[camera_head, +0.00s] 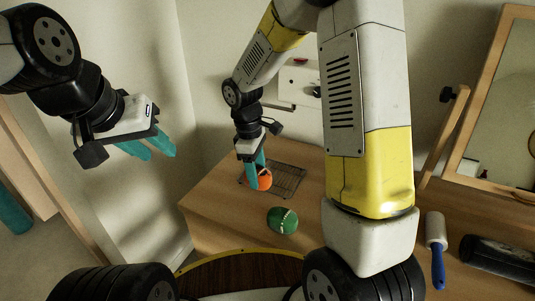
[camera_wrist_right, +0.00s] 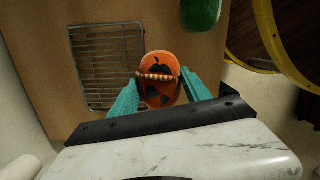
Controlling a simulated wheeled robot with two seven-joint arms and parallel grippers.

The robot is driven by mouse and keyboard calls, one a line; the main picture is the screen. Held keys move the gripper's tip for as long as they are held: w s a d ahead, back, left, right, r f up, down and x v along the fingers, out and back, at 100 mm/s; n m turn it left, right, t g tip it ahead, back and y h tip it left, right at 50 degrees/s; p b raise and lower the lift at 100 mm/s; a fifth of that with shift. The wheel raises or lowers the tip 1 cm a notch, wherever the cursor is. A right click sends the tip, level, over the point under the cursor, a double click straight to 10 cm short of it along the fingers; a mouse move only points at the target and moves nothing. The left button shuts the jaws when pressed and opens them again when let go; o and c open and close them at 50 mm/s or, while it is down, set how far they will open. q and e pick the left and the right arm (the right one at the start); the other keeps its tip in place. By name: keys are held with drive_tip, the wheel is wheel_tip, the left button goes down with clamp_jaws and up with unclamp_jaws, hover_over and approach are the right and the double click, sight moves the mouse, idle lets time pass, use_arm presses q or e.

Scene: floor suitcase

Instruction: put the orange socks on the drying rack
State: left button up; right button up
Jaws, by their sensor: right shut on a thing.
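The orange socks (camera_head: 265,180) are a rolled orange bundle with dark patches and a striped band. They also show in the right wrist view (camera_wrist_right: 160,72), between the teal fingers. My right gripper (camera_head: 257,172) is shut on them, at the right edge of the drying rack in the wrist view. The drying rack (camera_head: 287,180) is a dark wire grid lying flat on the wooden table; it shows in the wrist view too (camera_wrist_right: 97,70). I cannot tell whether the socks touch the rack or table. My left gripper (camera_head: 150,148) is empty, its teal fingers apart, away from the table at the left.
A green rolled bundle (camera_head: 282,221) lies on the wooden table (camera_head: 215,205) in front of the rack. A blue-handled roller (camera_head: 437,250), a dark cylinder (camera_head: 498,256) and a wood-framed mirror (camera_head: 500,110) are at the right. Bare tabletop lies left of the rack.

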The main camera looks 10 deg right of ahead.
drive_tip(key=w+d, duration=0.1)
drive_tip(key=w, duration=0.2)
drive_tip(key=w+d, duration=0.2)
drive_tip(key=w+d+f, duration=0.1)
drive_tip(key=w+d, duration=0.1)
drive_tip(key=w, duration=0.1)
drive_tip(key=shift+w+d, duration=0.15)
drive_tip(key=shift+w, duration=0.2)
drive_tip(key=shift+w+d+f, duration=0.2)
drive_tip(key=shift+w+d, duration=0.1)
drive_tip(key=shift+w, duration=0.15)
drive_tip(key=shift+f, duration=1.55)
drive_tip(key=shift+a, duration=0.1)
drive_tip(key=o, duration=1.3)
drive_tip(key=shift+f, duration=0.15)
drive_tip(key=shift+o, duration=0.2)
